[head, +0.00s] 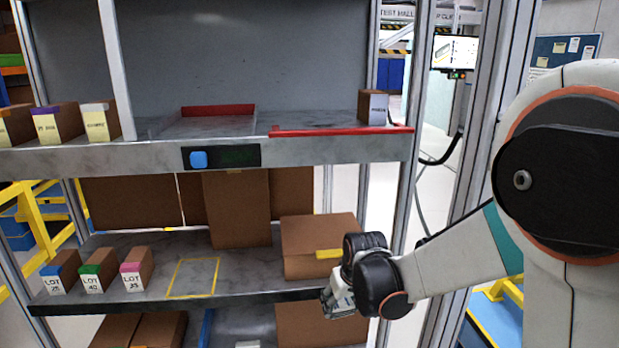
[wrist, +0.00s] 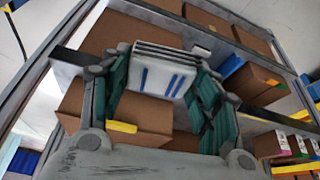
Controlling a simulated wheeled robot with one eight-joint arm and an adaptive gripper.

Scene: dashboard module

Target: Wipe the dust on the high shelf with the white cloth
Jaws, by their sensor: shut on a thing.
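My gripper (head: 342,297) is at the right front of the lower shelf, below the high shelf and in front of a brown carton. In the wrist view, its two green-padded fingers (wrist: 161,82) are closed on the white cloth (wrist: 165,68), a folded pad with blue stripes. In the head view, the cloth is mostly hidden by the gripper. The high shelf (head: 330,149) has a grey, mottled top. A paler grey patch (head: 215,125) lies in front of a red strip; I cannot tell whether it is dust.
Red strips (head: 218,110) (head: 342,131) lie on the high shelf. A box (head: 374,106) stands at its right end and several labelled boxes (head: 57,123) at its left. The lower shelf holds a carton (head: 318,238), LOT boxes (head: 98,270) and a yellow-outlined square (head: 194,278). A metal post (head: 402,200) stands at right.

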